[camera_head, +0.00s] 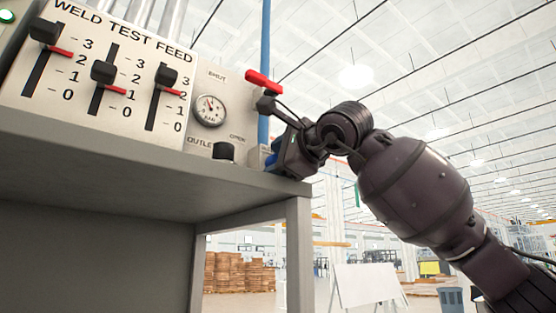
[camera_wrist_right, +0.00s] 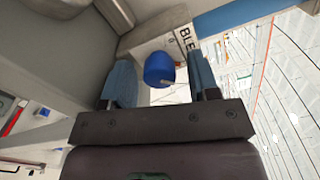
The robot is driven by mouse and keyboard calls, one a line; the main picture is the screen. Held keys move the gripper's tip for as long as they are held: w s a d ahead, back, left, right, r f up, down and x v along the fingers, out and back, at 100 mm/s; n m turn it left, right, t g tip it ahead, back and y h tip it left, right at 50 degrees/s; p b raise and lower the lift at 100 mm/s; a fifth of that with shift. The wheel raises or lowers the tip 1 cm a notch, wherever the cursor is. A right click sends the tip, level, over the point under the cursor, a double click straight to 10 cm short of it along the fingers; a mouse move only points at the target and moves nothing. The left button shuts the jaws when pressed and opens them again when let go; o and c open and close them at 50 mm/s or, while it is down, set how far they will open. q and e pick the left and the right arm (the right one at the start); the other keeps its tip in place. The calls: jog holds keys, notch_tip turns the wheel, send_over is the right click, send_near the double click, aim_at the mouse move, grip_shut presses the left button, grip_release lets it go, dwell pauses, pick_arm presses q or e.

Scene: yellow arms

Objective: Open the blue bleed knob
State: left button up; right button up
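The blue bleed knob (camera_wrist_right: 160,69) shows in the right wrist view, beside a white plate (camera_wrist_right: 187,42) with the partly seen letters "BLE". My right gripper (camera_wrist_right: 161,82) is open, with one finger to each side of the knob and a visible gap to both. In the head view the right gripper (camera_head: 290,150) is at the right end of the panel, below the red lever (camera_head: 263,84). There it covers most of the knob's place, and I cannot tell the knob from the blue fingers. My left gripper is not in view.
A blue pipe (camera_head: 264,60) rises behind the red lever. The panel carries a gauge (camera_head: 208,110), a black outlet knob (camera_head: 223,151) and three sliders under "WELD TEST FEED" (camera_head: 120,28). A grey shelf (camera_head: 120,180) runs below. Open hall lies to the right.

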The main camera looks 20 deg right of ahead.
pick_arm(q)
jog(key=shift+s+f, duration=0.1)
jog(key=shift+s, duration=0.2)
pick_arm(e)
jog(key=shift+f, duration=0.1)
